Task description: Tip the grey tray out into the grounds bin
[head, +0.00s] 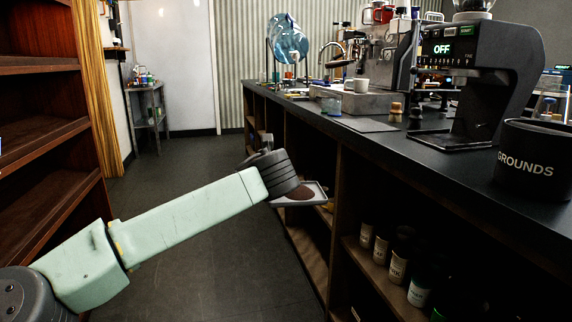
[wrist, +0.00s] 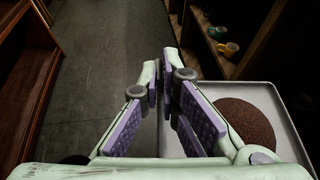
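The grey tray (head: 319,199) is held level in the air beside the counter's open shelves, with a round heap of brown grounds on it. In the wrist view the tray (wrist: 286,132) lies right of the fingers, and the grounds (wrist: 245,120) sit on its floor. My gripper (wrist: 166,88) is shut on the tray's left edge, which runs between the finger pads. In the head view my wrist mostly hides the fingers. The grounds bin (head: 540,168), a black round container lettered GROUNDS, stands on the counter at the far right, well away from the tray.
The dark counter (head: 440,172) carries a grinder (head: 475,85) with an OFF display, beside the bin. An espresso machine (head: 385,50), cups and a blue-tinted jug (head: 288,38) stand farther back. Jars (head: 381,247) fill the lower shelf. A wooden shelf (head: 45,130) stands left; the floor between is clear.

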